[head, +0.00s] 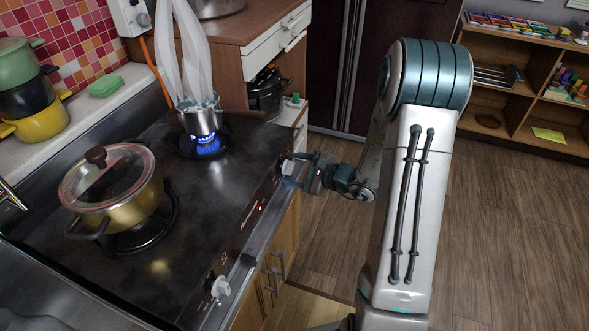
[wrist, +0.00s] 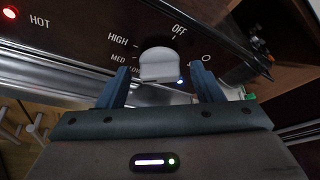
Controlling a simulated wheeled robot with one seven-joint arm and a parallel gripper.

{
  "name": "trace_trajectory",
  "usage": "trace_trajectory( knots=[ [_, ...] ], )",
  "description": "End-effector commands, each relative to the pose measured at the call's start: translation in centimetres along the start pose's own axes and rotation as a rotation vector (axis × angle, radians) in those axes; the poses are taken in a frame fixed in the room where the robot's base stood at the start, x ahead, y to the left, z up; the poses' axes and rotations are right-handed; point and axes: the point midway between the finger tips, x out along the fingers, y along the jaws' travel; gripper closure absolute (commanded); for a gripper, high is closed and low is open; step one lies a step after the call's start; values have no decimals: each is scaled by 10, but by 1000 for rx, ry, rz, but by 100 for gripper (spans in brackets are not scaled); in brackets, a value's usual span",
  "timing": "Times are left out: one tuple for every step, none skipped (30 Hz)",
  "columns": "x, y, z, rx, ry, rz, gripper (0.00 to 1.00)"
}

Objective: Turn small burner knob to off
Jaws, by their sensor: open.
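The small burner knob (wrist: 158,66) is a white knob on the dark front panel, with OFF printed above right and HIGH, MED and LOW to its left. I cannot tell which mark it points to. My gripper (wrist: 160,80) is open, one finger on each side of the knob, and does not visibly grip it. In the head view the knob (head: 287,167) sits at the panel's far end, with my gripper (head: 294,170) around it. The small burner (head: 207,146) burns with a blue flame under a steaming small pot (head: 201,116).
A gold pot (head: 130,205) with a glass lid stands on the nearer burner. A second white knob (head: 220,287) is at the panel's near end. A red HOT lamp (wrist: 10,12) is lit. The wooden floor (head: 500,220) at the right is clear.

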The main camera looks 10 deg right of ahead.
Motion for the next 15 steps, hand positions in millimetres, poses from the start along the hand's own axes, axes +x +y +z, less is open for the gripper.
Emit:
trace_trajectory(
  knots=[
    [2,0,0,0,0,0,40],
    [2,0,0,0,0,0,40],
    [3,0,0,0,1,0,40],
    [3,0,0,0,1,-1,40],
    [3,0,0,0,1,-1,40],
    [3,0,0,0,1,-1,40],
    [3,0,0,0,1,-1,40],
    [3,0,0,0,1,-1,40],
    [3,0,0,0,1,0,40],
    [3,0,0,0,1,0,48],
    [3,0,0,0,1,0,57],
    [3,0,0,0,1,0,68],
    [3,0,0,0,1,0,76],
    [3,0,0,0,1,0,83],
    [2,0,0,0,1,0,83]
  ],
)
